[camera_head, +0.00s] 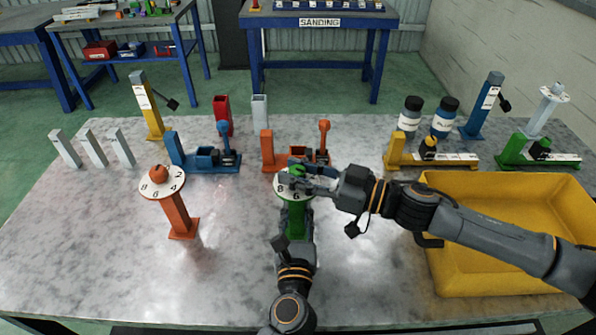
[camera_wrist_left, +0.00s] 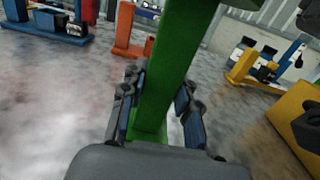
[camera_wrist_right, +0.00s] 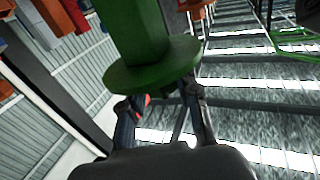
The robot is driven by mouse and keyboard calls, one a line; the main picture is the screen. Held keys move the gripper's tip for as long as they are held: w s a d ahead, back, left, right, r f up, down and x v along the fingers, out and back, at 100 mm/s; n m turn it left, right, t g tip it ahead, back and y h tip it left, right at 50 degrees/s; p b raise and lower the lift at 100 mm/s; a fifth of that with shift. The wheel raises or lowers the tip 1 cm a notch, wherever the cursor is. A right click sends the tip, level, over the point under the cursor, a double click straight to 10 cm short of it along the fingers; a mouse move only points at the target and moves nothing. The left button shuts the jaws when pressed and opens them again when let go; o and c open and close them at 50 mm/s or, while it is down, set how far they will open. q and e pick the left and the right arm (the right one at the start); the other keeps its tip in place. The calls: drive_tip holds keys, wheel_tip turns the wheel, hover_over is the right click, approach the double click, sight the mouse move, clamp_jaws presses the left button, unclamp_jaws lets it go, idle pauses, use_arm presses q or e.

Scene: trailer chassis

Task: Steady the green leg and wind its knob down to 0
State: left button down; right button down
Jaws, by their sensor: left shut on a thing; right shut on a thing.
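The green leg (camera_head: 297,217) stands upright near the middle of the bench, with a numbered white dial (camera_head: 281,188) on top. The 8 and 6 show; other numbers are covered. My left gripper (camera_wrist_left: 158,108) is shut on the green leg, one finger on each side of its post. In the head view my left arm comes up from the front edge. My right gripper (camera_head: 301,181) comes in from the right and is shut on the green knob (camera_head: 296,166) above the dial, partly hiding it. The right wrist view shows its fingers (camera_wrist_right: 160,110) at the green disc (camera_wrist_right: 152,67).
An orange leg (camera_head: 180,214) with a dial stands at left. Blue (camera_head: 222,165) and orange (camera_head: 275,163) fixtures stand behind the green leg. A yellow bin (camera_head: 500,284) lies at right, under my right arm. The bench front left is clear.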

drive_tip(key=shift+n+g, duration=0.4)
drive_tip(key=shift+g, duration=0.2)
drive_tip(key=n+g+y, duration=0.1)
drive_tip(key=n+g, duration=0.1)
drive_tip(key=g, duration=0.2)
drive_tip(key=shift+w+n, duration=0.15)
drive_tip(key=shift+n, duration=0.25)
drive_tip(key=n+g, duration=0.2)
drive_tip(key=g, duration=0.1)
drive_tip(key=n+g, duration=0.1)
drive_tip(key=g, duration=0.2)
drive_tip(key=shift+a+r+n, duration=0.1)
drive_tip(key=shift+n, duration=0.3)
drive_tip(key=n+g+h, duration=0.1)
drive_tip(key=n+g, duration=0.1)
drive_tip(key=g, duration=0.1)
drive_tip(key=n+g+h, duration=0.1)
drive_tip(key=n+g, duration=0.1)
drive_tip(key=shift+g+h, duration=0.3)
drive_tip(key=shift+g, duration=0.1)
drive_tip(key=shift+n+g+h, duration=0.7)
drive_tip(key=shift+g+h, duration=0.1)
drive_tip(key=shift+g, duration=0.2)
drive_tip(key=shift+n+g+h, duration=0.3)
drive_tip(key=shift+n+g, duration=0.1)
drive_tip(key=c, duration=0.9)
unclamp_jaws()
drive_tip(key=shift+c, duration=0.2)
